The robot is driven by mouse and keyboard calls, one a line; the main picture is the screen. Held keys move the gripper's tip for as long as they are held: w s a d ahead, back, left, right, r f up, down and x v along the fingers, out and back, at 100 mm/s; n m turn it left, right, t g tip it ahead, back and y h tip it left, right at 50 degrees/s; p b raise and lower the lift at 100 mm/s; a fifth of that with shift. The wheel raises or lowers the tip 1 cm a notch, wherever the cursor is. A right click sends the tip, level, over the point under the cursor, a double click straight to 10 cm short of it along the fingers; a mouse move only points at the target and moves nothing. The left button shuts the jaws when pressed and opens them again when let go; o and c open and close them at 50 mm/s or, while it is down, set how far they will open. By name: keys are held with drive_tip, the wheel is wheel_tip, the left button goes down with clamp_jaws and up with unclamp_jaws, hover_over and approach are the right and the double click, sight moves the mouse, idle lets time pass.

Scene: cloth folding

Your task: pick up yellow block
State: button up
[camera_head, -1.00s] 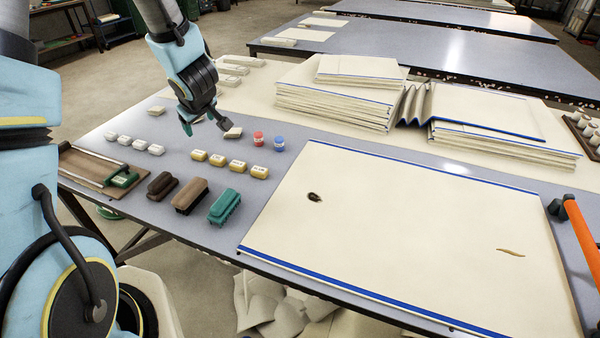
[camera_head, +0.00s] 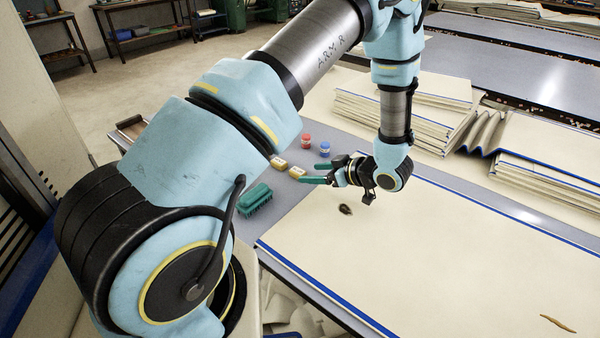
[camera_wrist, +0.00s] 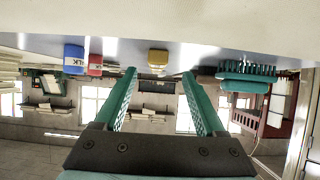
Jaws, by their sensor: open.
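Two yellow blocks show in the head view, one (camera_head: 278,163) farther left and one (camera_head: 297,172) nearer my gripper (camera_head: 318,173). Others in the row are hidden behind my arm or out of sight. My gripper is low over the table, pointing left, with its two green fingers apart and nothing between them. Its tips are close to the nearer block. The wrist view is upside down. There a yellow block (camera_wrist: 158,58) lies beyond and between the open fingertips (camera_wrist: 159,73), apart from them.
A red block (camera_head: 305,141) and a blue block (camera_head: 325,149) stand behind the yellow ones. A green brush (camera_head: 255,199) lies in front. A large cream cloth (camera_head: 440,245) with a dark stain covers the table to the right. Folded cloth stacks (camera_head: 390,125) are behind.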

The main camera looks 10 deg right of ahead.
sight(299, 171)
drive_tip(key=p+x, duration=0.1)
drive_tip(key=x, duration=0.3)
drive_tip(key=shift+w+r+p, duration=0.15)
drive_tip(key=shift+w+p, duration=0.1)
drive_tip(key=shift+p, duration=0.1)
drive_tip(key=shift+w+a+f, duration=0.35)
drive_tip(key=shift+w+a, duration=0.05)
clamp_jaws()
